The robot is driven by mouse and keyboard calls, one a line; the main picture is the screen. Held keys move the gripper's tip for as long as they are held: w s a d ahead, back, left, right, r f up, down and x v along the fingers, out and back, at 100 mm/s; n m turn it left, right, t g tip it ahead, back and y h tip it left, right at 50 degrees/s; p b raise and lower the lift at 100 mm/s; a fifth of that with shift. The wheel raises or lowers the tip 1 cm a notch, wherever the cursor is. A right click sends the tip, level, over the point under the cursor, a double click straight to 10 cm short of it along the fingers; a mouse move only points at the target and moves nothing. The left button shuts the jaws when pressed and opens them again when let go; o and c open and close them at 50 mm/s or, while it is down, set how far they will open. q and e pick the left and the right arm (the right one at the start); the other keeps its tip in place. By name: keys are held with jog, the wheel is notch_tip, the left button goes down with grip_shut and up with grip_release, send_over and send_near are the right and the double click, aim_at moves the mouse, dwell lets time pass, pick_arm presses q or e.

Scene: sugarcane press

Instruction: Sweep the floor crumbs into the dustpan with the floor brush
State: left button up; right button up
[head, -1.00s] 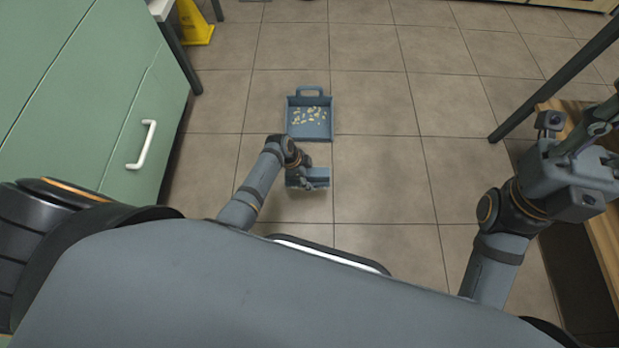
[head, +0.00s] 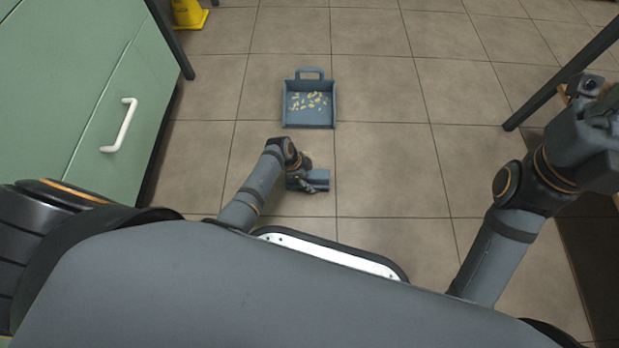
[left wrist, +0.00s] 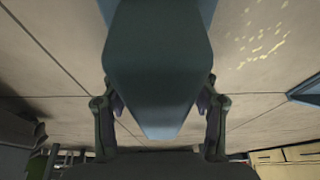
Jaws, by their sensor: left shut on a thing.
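The blue-grey dustpan (head: 309,124) lies on the tiled floor in the head view, its handle at the far side. Pale yellow crumbs (head: 307,101) show inside its outline. My left gripper (head: 305,167) is shut on the floor brush (head: 320,176), which is low over the floor on the near side of the dustpan, with a gap between. I cannot tell whether the brush touches the floor. In the left wrist view the fingers grip a blue-grey body (left wrist: 158,60), and pale crumbs (left wrist: 262,45) show on a tan surface. My right gripper (head: 590,105) is at the right edge, partly cut off.
A green cabinet (head: 75,110) with a white handle stands at the left. A yellow floor sign (head: 188,13) is at the far left. A dark leg (head: 560,78) slants in at the right. The tiles around the dustpan are clear.

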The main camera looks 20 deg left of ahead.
pick_arm(q)
jog(key=shift+f, duration=0.25)
dwell(0.7)
